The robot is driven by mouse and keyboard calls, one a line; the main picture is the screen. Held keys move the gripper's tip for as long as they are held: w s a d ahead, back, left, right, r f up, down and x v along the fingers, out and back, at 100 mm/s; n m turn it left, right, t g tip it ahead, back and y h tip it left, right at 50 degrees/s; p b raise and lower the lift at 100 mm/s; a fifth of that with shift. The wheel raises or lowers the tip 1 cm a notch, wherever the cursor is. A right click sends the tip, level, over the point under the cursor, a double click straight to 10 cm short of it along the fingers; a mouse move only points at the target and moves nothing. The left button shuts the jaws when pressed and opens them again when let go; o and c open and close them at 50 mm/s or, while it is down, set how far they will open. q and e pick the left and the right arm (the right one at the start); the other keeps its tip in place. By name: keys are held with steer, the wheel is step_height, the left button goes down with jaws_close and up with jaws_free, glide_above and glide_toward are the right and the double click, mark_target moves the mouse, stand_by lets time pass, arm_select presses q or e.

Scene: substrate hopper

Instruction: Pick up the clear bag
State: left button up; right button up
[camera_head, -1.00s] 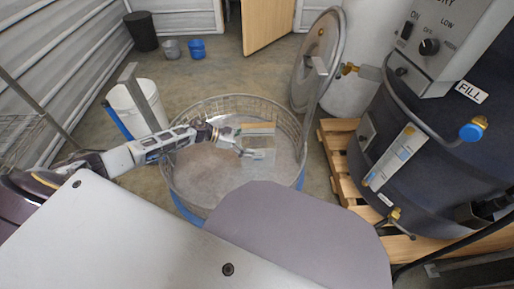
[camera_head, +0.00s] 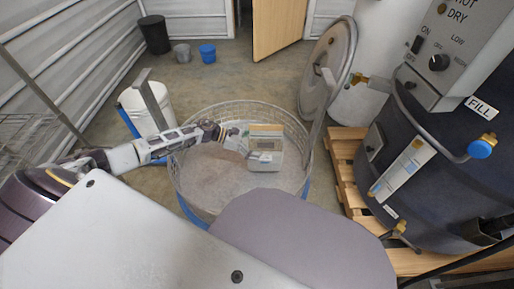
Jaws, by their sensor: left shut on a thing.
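The clear bag (camera_head: 264,160) is in the camera_head view, inside the round wire-mesh basket (camera_head: 183,187). It looks pale and see-through, with a tan strip at its top. My left arm reaches in from the left over the basket rim. My left gripper (camera_head: 246,147) is shut on the bag at its left side. The fingertips are small and partly lost against the bag. Whether the bag touches the material in the basket is hard to tell. My right gripper is out of view.
A dark hopper (camera_head: 430,150) with a control panel (camera_head: 458,50) stands at right on a wooden pallet (camera_head: 345,170). A round metal lid (camera_head: 325,70) stands behind the basket. A white bucket (camera_head: 140,105) is at left. Black (camera_head: 155,35) and blue (camera_head: 207,53) bins stand at the back.

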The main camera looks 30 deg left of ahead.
mark_target(257, 137)
arm_select(q)
step_height(257, 137, up, 5)
steer(key=shift+w+r+p, duration=0.1)
steer(key=shift+r+p, duration=0.1)
steer(key=shift+p, duration=0.7)
steer(key=shift+r, duration=0.7)
steer(key=shift+r+p, duration=0.15)
steer(key=shift+p, duration=0.15)
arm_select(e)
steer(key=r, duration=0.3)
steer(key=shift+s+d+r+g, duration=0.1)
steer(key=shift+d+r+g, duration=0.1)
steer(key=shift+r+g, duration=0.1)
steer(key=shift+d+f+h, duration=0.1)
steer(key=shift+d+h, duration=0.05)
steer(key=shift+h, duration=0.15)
